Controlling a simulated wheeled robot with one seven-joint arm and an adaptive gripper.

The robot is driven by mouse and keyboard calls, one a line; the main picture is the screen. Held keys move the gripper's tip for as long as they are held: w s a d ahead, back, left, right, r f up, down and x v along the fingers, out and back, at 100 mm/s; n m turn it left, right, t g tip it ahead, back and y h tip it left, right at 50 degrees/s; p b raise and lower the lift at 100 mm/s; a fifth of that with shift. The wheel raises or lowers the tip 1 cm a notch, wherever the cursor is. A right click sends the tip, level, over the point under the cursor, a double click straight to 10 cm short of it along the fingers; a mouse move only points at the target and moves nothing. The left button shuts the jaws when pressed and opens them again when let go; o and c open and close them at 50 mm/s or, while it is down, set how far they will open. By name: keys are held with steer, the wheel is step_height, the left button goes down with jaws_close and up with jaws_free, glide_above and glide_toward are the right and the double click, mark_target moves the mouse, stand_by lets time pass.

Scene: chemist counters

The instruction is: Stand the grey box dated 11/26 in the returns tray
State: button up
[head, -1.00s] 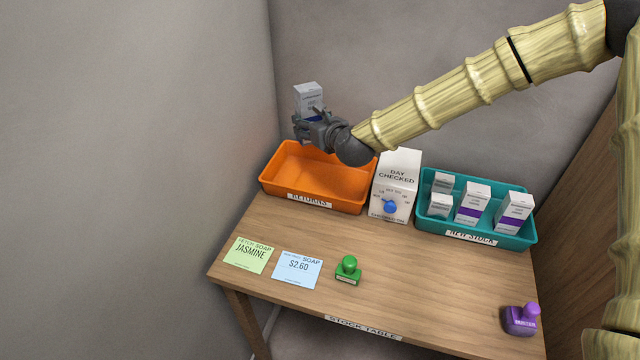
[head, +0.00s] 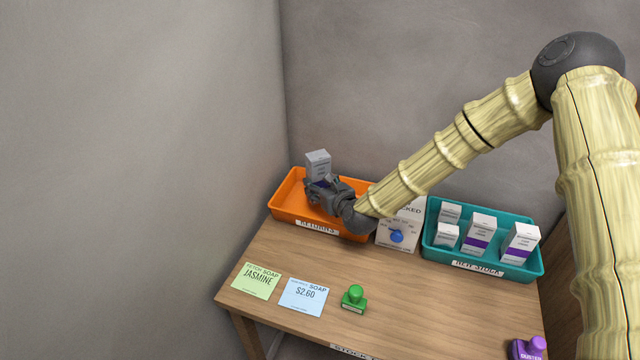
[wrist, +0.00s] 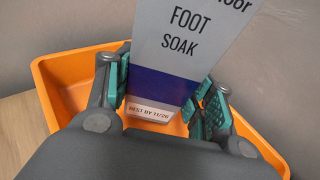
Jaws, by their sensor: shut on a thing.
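The grey box (head: 318,163) is held upright in my gripper (head: 322,187). In the wrist view the box (wrist: 185,45) reads "FOOT SOAK", with a dark blue band and a label "BEST BY 11/26" near its lower end. The green pads of my gripper (wrist: 160,108) are on either side of it. The orange returns tray (head: 283,197) is at the back left of the table, and its rim (wrist: 52,85) shows around the gripper in the wrist view. The box is over the tray; its lower end is hidden in the head view, so I cannot tell whether it touches the floor.
A white "day checked" box (head: 398,240) with a blue knob stands right of the tray, close to my arm. A teal tray (head: 490,268) holds several boxes. Green and blue cards (head: 303,297), a green stamp (head: 354,298) and a purple stamp (head: 530,348) are on the table (head: 420,305).

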steer(key=shift+f+b, duration=0.7)
steer(key=shift+b, duration=0.05)
steer(key=o, duration=1.1)
steer(key=shift+r+p, duration=0.65)
steer(key=shift+p, duration=0.05)
steer(key=shift+s+d, duration=0.1)
steer(key=shift+s, duration=0.1)
steer(key=b+v, duration=0.3)
steer(key=v, duration=0.8)
steer(key=shift+s+d+r, duration=0.1)
steer(key=shift+s+d, duration=0.05)
steer(key=shift+s, duration=0.1)
